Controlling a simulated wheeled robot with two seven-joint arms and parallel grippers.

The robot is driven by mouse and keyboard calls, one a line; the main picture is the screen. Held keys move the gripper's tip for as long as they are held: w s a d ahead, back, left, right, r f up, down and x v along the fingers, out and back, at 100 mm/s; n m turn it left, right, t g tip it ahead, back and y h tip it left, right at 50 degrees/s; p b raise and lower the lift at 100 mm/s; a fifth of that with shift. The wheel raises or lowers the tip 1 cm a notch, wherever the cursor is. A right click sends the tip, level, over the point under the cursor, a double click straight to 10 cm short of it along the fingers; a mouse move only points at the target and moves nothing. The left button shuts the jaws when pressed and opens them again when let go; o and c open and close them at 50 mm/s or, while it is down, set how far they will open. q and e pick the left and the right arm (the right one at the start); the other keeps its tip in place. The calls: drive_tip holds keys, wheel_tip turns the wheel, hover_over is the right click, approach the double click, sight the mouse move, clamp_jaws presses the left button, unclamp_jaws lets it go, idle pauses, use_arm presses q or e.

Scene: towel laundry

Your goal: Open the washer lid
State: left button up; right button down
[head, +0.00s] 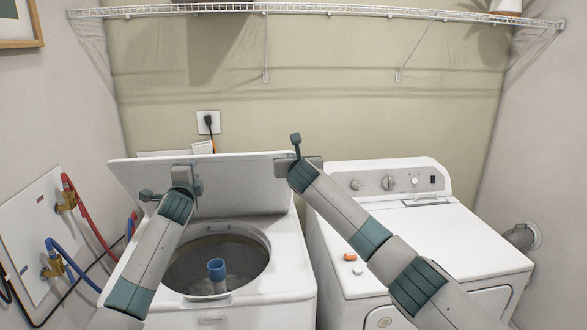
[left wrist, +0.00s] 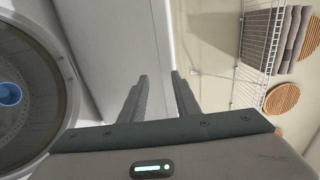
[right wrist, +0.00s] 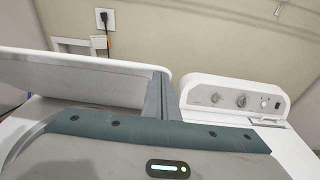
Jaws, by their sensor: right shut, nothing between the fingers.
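The white washer lid (head: 240,182) stands raised behind the washer's round opening in the head view, tilted back. The drum (head: 205,268) with its blue-topped agitator (head: 217,270) shows below it. The lid also shows in the left wrist view (left wrist: 120,45) and the right wrist view (right wrist: 85,75). My left gripper (head: 183,174) is in front of the lid's left half; its two fingers (left wrist: 160,85) are apart, with nothing visible between them. My right gripper (head: 297,150) is at the lid's upper right corner, shut and empty (right wrist: 160,95); I cannot tell whether it touches the lid.
A white dryer (head: 455,240) with a knobbed panel stands to the right, with a small orange item (head: 350,257) on its front top. Red and blue hoses (head: 85,220) run along the left wall. A wire shelf (head: 330,9) spans the back wall above.

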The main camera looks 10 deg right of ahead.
use_arm(q)
drive_tip(key=shift+s, duration=0.15)
drive_tip(key=s, duration=1.1)
drive_tip(key=shift+s+a+r, duration=0.15)
drive_tip(key=shift+s+a, duration=0.1)
drive_tip(key=shift+s, duration=0.1)
idle(0.3)
